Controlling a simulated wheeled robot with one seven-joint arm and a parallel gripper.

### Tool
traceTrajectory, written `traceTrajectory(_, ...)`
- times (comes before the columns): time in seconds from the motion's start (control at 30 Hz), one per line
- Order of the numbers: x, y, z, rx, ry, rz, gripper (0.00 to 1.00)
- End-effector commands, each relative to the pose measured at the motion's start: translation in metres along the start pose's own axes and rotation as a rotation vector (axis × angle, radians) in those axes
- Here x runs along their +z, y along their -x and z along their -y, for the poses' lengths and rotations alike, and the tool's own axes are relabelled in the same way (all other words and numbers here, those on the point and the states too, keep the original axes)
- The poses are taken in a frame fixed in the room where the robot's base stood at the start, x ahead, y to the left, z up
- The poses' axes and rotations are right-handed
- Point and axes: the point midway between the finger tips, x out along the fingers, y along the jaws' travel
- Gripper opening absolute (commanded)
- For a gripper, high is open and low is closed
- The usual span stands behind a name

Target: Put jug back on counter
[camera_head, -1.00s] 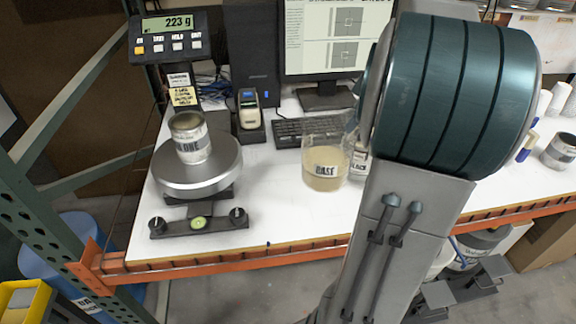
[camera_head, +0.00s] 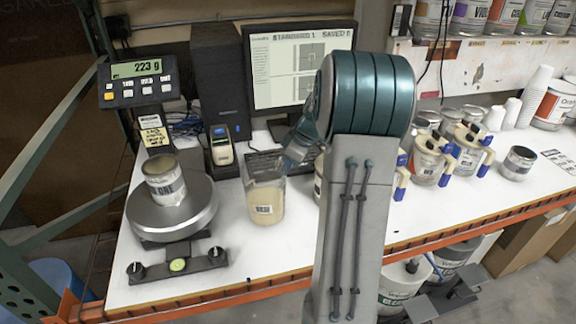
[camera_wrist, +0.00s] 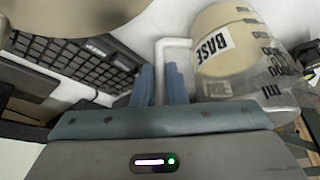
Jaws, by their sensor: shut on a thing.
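The clear jug (camera_head: 264,190) with a BASE label holds cream-coloured liquid and looks upright over the counter (camera_head: 310,262), right of the scale. I cannot tell whether its bottom touches the counter. My gripper (camera_head: 291,152) is at the jug's right side, partly hidden by my arm. In the wrist view, the jug (camera_wrist: 222,52) is at the right, and my gripper (camera_wrist: 160,85) is shut on its pale handle.
A can (camera_head: 164,181) stands on the round scale (camera_head: 186,222), whose display (camera_head: 138,81) reads 223 g. A keyboard (camera_wrist: 75,62) lies nearby. Behind are a monitor (camera_head: 290,70) and a label printer (camera_head: 222,146). Several jugs and cans (camera_head: 430,158) stand to the right.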

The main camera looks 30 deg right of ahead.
Motion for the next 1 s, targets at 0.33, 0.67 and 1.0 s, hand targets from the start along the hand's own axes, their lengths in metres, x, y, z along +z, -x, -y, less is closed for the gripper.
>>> traceTrajectory(0.33,0.0036,-0.0084,-0.0002,0.002,0.000,-0.002,0.00)
traceTrajectory(0.67,0.0051,-0.0111,-0.0001,0.001,0.000,-0.001,0.34)
traceTrajectory(1.0,0.0037,-0.0049,-0.0005,0.003,0.000,-0.001,0.34)
